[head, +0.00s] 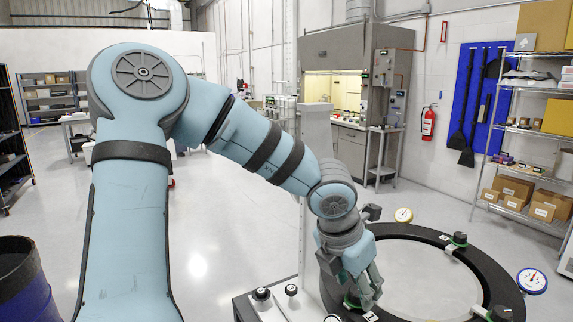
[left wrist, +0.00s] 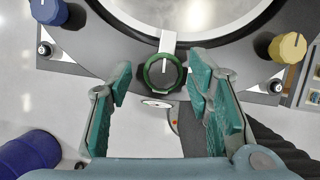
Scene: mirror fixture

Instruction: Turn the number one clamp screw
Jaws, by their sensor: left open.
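A round clamp screw with a green ring and a dark face with a pale line (left wrist: 165,70) shows in the left wrist view, at the edge of the dark ring fixture (head: 397,231). My left gripper (head: 365,290) is over the near left part of the fixture in the head view. In the left wrist view its teal fingers (left wrist: 160,80) are open, one on each side of the screw, with gaps visible on both sides. I cannot tell the height between fingers and screw. Another green clamp (head: 457,241) is at the ring's far right. My right gripper is not in view.
In the left wrist view the yellow knob (left wrist: 287,47) is right and the blue one (left wrist: 48,11) left. A blue drum (head: 24,280) stands at the left.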

